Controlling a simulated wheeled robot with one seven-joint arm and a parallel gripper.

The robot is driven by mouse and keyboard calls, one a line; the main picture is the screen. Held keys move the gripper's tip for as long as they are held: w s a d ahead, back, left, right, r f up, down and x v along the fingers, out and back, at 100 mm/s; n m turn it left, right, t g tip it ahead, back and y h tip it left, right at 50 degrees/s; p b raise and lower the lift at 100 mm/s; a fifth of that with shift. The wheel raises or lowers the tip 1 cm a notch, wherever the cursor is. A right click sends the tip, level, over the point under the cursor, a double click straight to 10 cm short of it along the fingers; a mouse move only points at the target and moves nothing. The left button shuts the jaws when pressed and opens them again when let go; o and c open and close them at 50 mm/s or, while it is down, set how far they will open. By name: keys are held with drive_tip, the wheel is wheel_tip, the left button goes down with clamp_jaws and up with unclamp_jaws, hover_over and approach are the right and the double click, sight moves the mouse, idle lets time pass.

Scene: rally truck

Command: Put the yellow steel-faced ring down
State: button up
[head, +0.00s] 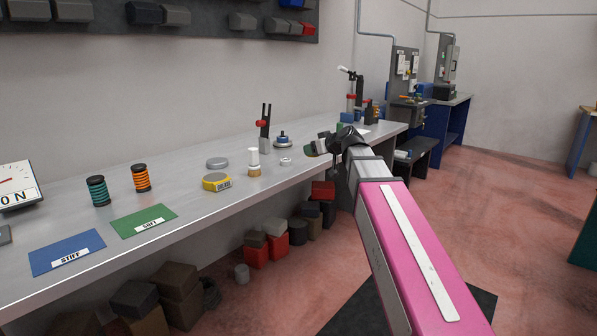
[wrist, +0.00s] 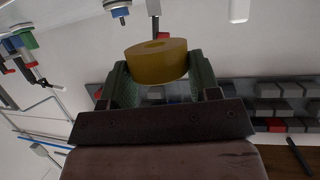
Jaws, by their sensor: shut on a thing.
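The yellow ring (wrist: 157,64) sits between the two green-padded fingers of my gripper (wrist: 158,70) in the wrist view. The gripper is shut on it, and a hole shows in its top face. A steel face cannot be made out. In the head view my gripper (head: 312,149) is out over the right part of the grey workbench (head: 190,222), near its front edge. The ring cannot be made out there. My gripper looks raised above the bench top.
Left on the bench are a green SOFT mat (head: 144,221), a blue STIFF mat (head: 67,253), a teal spring (head: 98,191) and an orange spring (head: 141,178). A yellow labelled block (head: 216,183), a white-topped cylinder (head: 254,162) and a dark upright stand (head: 265,130) are nearer my gripper.

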drive_tip(key=s+a+r+n+g+y, duration=0.1)
drive_tip(key=a+n, duration=0.1)
drive_tip(key=a, duration=0.1)
hover_over(301, 170)
drive_tip(key=shift+g+y, duration=0.3)
wheel_tip(301, 170, down, 6)
drive_tip(key=shift+w+f, duration=0.1)
drive_tip(key=shift+f, duration=2.15)
drive_tip(key=shift+f, duration=0.15)
drive_tip(key=o, duration=0.9)
drive_tip(key=shift+o, duration=0.2)
